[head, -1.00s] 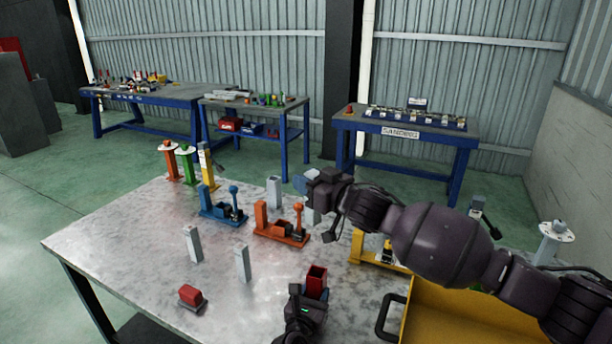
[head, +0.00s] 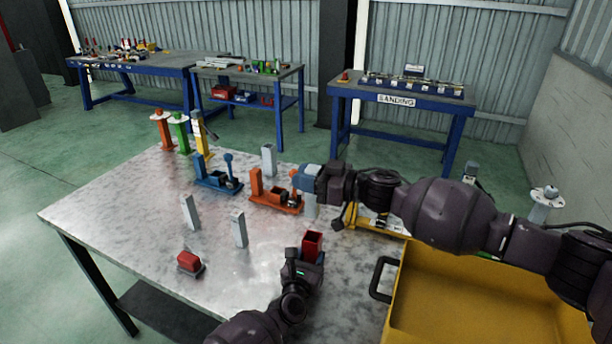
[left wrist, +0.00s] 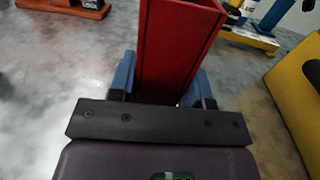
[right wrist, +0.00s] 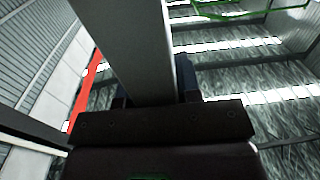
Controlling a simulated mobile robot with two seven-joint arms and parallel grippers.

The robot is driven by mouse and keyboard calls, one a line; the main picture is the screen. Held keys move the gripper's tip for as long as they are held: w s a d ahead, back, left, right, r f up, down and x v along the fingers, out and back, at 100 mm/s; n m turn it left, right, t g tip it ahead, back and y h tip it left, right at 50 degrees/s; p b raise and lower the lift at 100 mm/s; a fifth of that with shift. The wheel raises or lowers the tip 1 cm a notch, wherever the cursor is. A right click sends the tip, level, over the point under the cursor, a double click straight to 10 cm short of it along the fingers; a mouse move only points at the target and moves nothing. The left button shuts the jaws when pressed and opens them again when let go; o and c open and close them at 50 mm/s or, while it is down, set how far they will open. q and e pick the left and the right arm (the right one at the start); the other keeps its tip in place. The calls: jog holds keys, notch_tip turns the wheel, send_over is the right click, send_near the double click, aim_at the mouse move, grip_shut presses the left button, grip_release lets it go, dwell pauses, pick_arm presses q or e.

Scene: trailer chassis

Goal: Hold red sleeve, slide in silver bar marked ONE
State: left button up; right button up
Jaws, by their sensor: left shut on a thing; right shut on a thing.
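The red sleeve (head: 312,243) is an open-topped square tube, standing about upright in my left gripper (head: 304,262). In the left wrist view the sleeve (left wrist: 178,45) sits between the blue fingers, its open end facing up. My right gripper (head: 308,184) is shut on a silver bar (head: 310,207) that hangs down, behind and above the sleeve and apart from it. The bar (right wrist: 130,45) also fills the middle of the right wrist view. I can read no marking on it. Other silver bars (head: 190,212) (head: 239,229) (head: 269,160) stand on the table.
A red block on a dark base (head: 190,261) lies at the front left. Blue (head: 216,179) and orange (head: 272,198) clamps stand behind, with a yellow one (head: 362,218) partly hidden by my right arm. A yellow bin (head: 480,300) is at the right. The table's left part (head: 110,215) is clear.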

send_over(306, 235)
jog(key=shift+f, duration=2.9)
jog(key=shift+f, duration=4)
jog(key=o, duration=1.1)
jog(key=shift+d+f, duration=0.1)
jog(key=shift+v, duration=3.65)
